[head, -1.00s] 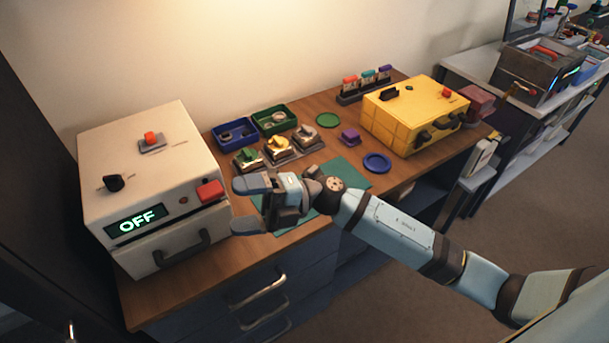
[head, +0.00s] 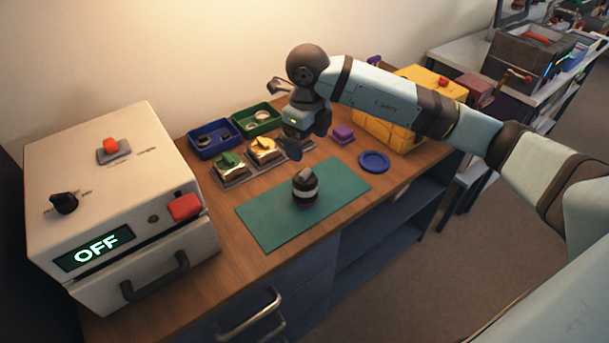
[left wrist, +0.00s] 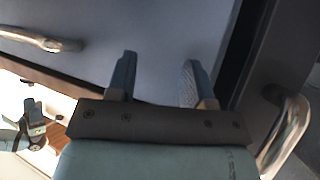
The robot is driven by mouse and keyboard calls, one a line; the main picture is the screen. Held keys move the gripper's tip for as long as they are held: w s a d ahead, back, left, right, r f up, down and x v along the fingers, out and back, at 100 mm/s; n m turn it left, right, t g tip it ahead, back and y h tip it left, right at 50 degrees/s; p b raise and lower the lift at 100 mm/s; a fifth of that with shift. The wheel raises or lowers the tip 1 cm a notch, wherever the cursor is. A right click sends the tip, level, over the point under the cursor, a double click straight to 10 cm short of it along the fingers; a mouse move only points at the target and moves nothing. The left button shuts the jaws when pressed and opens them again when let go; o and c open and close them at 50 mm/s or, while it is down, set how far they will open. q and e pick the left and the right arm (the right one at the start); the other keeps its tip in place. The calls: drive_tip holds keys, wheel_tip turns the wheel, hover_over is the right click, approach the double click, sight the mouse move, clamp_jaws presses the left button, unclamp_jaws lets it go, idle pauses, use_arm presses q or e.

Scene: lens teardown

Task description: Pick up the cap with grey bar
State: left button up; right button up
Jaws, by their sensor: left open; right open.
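A dark round lens body with a pale band (head: 305,194) stands upright on the green mat (head: 265,215). Its dark top carries a grey bar (head: 306,175), which looks like the cap with grey bar. My right gripper (head: 305,139) is open, behind the lens and apart from it, fingers pointing down over the right end of the row of stands. It hides the stand there. My left gripper shows only in the left wrist view (left wrist: 157,75). It is open with nothing between its fingers, facing a blue-grey drawer front.
Stands with a green-bar cap (head: 230,160) and a yellow-bar cap (head: 263,149) sit behind the mat. Blue (head: 207,153) and green (head: 262,111) trays stand behind them. A white machine reading OFF (head: 105,180) is left. A blue disc (head: 374,160) lies right.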

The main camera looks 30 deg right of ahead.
sight(305, 172)
wheel_tip(305, 172, down, 4)
drive_tip(key=shift+r, duration=0.1)
drive_tip(key=shift+s+a+f, duration=0.1)
drive_tip(key=shift+a+f, duration=0.1)
drive_tip(key=shift+f, duration=1.2)
drive_tip(key=shift+s+a+f, duration=0.1)
drive_tip(key=shift+a+f, duration=0.05)
drive_tip(key=shift+f, duration=1.2)
drive_tip(key=c, duration=1)
